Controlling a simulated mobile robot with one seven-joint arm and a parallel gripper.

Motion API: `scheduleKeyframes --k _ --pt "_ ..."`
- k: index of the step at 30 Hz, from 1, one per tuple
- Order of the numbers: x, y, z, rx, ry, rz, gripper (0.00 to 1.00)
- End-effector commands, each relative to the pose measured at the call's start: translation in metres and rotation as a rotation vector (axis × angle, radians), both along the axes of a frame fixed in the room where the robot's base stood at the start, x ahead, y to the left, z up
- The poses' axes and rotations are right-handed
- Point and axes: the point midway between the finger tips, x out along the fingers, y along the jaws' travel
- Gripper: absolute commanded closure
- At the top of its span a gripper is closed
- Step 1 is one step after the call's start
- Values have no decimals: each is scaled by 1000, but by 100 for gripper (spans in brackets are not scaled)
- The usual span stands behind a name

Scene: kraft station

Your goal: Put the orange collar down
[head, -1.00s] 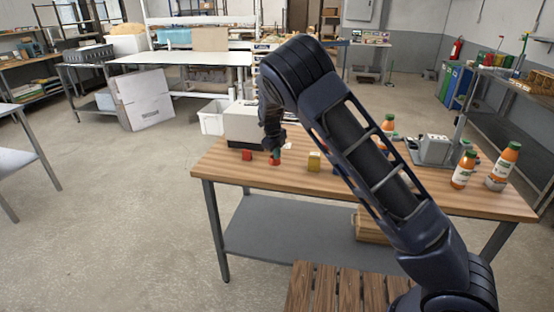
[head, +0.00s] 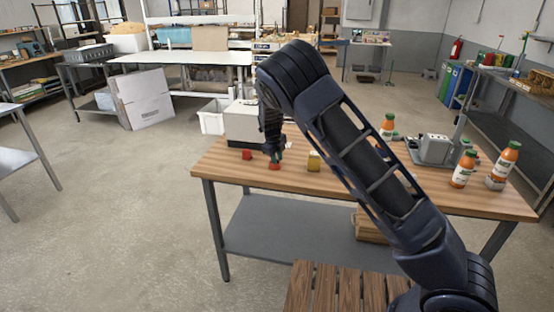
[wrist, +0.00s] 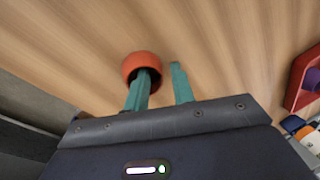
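The orange collar (wrist: 130,66) is a short ring that shows in the wrist view on or just above the wood tabletop. It also shows in the head view (head: 274,166) below my gripper (head: 273,157). In the wrist view, one green fingertip of my gripper (wrist: 160,85) reaches into the collar's opening. The other fingertip is outside, to the right, with a small gap between it and the collar's wall. The fingers are apart and do not look clamped on the collar.
The wooden table (head: 400,200) carries a red block (head: 247,155) left of the collar and a yellow block (head: 314,161) right of it. A pale box (head: 240,122) stands behind. Orange bottles (head: 462,170) and a grey device (head: 433,149) are at the right.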

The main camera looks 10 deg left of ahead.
Motion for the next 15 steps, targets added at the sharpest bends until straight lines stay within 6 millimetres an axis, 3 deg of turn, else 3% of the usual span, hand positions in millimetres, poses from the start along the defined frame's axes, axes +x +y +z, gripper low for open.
scheduleKeyframes --k 5,15 --pt "-2 2 15 2 -1 1 75" --pt "-16 8 77 3 -2 3 75"
